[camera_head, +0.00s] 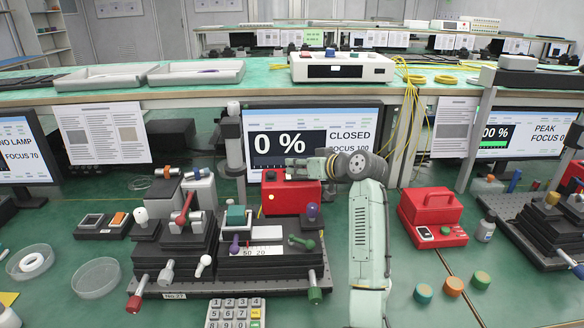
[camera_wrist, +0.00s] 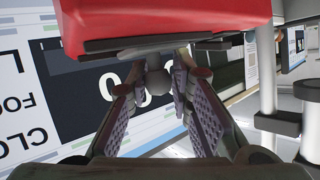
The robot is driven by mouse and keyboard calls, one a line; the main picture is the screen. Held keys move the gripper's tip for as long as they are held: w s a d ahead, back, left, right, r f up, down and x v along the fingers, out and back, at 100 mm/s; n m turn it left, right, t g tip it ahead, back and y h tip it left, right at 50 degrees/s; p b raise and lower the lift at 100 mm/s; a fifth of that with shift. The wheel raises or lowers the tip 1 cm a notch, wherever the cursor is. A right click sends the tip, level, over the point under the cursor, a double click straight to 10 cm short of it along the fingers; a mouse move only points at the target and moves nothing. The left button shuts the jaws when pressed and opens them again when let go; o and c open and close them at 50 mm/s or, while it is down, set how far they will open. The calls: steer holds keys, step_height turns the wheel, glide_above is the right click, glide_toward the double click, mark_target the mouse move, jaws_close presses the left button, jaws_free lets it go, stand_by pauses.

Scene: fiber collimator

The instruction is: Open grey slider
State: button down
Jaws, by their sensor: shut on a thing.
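The red box (camera_head: 298,195) stands at the back of the black stage assembly, in front of a monitor. Its red body fills the top of the wrist view (camera_wrist: 190,20). The grey slider (camera_wrist: 158,80) shows in the wrist view as a small rounded knob at a dark strip on the box's edge. My gripper (camera_wrist: 158,88) has its purple-padded fingers on both sides of this knob, shut on it. In the head view my gripper (camera_head: 300,167) is at the top of the red box, hiding the slider. The monitor (camera_head: 311,138) reads "0 %", "CLOSED" and "FOCUS 100".
The stage assembly (camera_head: 232,287) carries several coloured knobs and levers in front of the box. A keypad (camera_head: 235,312) lies in front, a red case (camera_head: 433,215) to the right. A post (camera_head: 233,150) stands left of the monitor. Green table right of my arm is partly clear.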

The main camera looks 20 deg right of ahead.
steer(key=shift+s+d+f, duration=0.1)
steer(key=shift+s+d, duration=0.1)
steer(key=shift+d, duration=0.4)
steer(key=shift+s+d+f, duration=0.1)
steer(key=shift+s+d, duration=0.05)
steer(key=shift+d, duration=0.45)
steer(key=c, duration=1.5)
jaws_free()
steer(key=shift+r, duration=0.1)
steer(key=shift+o, duration=0.2)
steer(key=shift+r, duration=0.1)
steer(key=v, duration=1.2)
steer(key=shift+d, duration=0.1)
